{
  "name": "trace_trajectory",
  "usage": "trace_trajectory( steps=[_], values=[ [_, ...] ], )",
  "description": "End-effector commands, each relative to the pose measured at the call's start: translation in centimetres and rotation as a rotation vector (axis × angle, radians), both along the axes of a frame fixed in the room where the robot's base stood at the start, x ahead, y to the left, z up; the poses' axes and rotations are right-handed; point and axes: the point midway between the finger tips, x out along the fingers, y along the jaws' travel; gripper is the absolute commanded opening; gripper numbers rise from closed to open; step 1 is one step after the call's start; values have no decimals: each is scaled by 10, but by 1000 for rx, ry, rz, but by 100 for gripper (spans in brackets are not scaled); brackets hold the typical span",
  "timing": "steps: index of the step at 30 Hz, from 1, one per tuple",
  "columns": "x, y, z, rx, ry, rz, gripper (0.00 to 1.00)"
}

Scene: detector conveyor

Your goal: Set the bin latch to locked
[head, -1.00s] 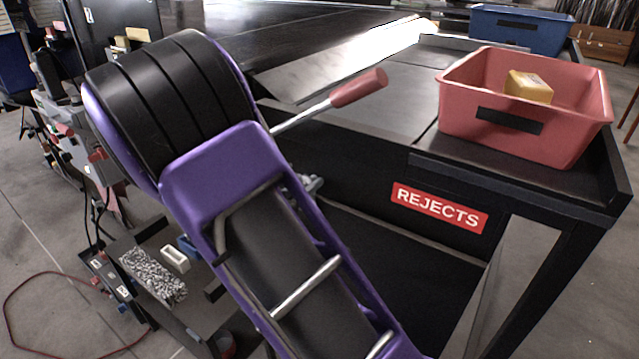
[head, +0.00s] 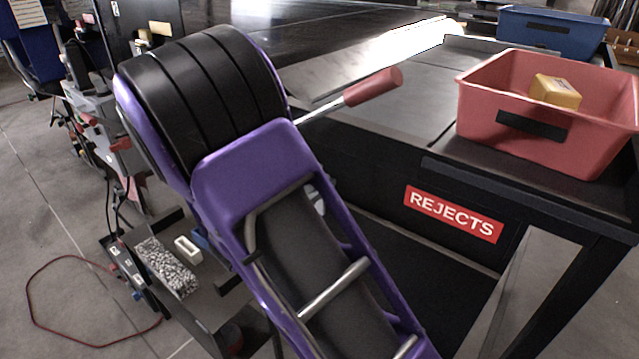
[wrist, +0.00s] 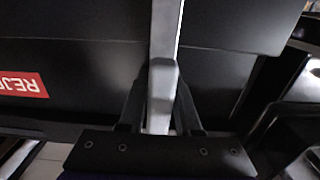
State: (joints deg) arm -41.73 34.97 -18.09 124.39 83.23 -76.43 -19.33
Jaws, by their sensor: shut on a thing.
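In the wrist view my gripper (wrist: 162,95) is shut around a pale metal bar (wrist: 165,40), which runs up the picture between the two dark fingers. This bar lies close to the dark front of the bench. In the head view my purple and black arm hides the gripper and most of what it holds. A lever with a red grip (head: 373,87) and a metal shaft sticks out to the upper right from behind my arm. I cannot tell whether the held bar is part of this lever or a separate latch piece.
A red bin (head: 600,148) with a yellow box (head: 555,92) in it stands on the bench's right end, above a REJECTS label (head: 453,213). A blue bin (head: 550,30) stands behind. A tray with small parts (head: 160,268) and a red cable (head: 35,300) are at lower left.

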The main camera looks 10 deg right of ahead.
Motion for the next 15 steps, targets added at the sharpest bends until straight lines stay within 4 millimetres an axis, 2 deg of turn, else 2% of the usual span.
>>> trace_trajectory(
  steps=[2,3,7,15],
  values=[
    [0,1,1,2,-4,1,0],
    [0,1,1,2,-4,1,34],
    [0,1,1,1,-3,1,57],
    [0,0,0,1,-1,1,57]
  ],
)
